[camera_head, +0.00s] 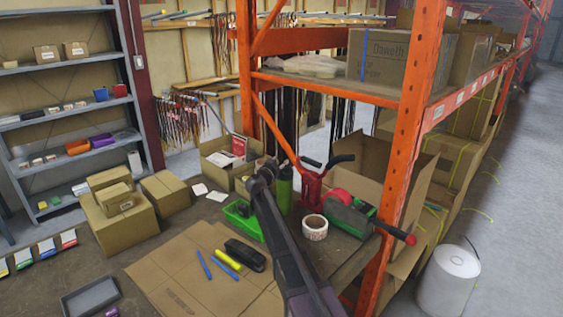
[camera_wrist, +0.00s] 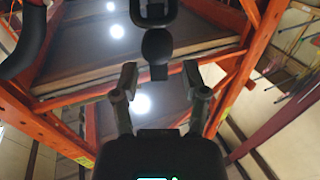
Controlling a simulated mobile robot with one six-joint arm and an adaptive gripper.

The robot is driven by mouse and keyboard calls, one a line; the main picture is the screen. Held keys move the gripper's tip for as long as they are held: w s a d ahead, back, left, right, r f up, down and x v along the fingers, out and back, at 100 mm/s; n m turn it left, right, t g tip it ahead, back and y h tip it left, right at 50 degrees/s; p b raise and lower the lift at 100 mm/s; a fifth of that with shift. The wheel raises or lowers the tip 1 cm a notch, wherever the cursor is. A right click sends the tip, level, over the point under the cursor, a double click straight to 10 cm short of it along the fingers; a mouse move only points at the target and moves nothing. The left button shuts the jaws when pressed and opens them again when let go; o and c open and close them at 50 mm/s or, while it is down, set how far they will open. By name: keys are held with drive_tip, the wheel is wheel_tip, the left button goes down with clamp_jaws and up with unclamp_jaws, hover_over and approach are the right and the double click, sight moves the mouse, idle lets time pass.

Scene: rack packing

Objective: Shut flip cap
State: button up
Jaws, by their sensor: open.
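A green bottle (camera_head: 284,192) with a dark top stands on the work table, just right of my gripper (camera_head: 260,178) in the head view. In the wrist view my gripper (camera_wrist: 161,78) is open, its two fingers well apart. A dark rounded piece with a loop (camera_wrist: 157,46) shows between and beyond the fingertips. It looks like the bottle's flip cap standing raised, but it is dark and I cannot be sure. The fingers do not appear to touch it. The bottle's green body is not clear in the wrist view.
A red tool with a black handle (camera_head: 312,185) stands right of the bottle, near a tape roll (camera_head: 314,227) and a green-grey tool (camera_head: 350,213). A green bin (camera_head: 243,222) lies left. Orange rack posts (camera_head: 408,140) and a shelf frame the table. Flat cardboard (camera_head: 185,268) lies in front.

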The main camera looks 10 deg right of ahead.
drive_tip(key=shift+w+d, duration=0.35)
drive_tip(key=shift+w, duration=0.15)
clamp_jaws()
drive_tip(key=shift+d, duration=0.1)
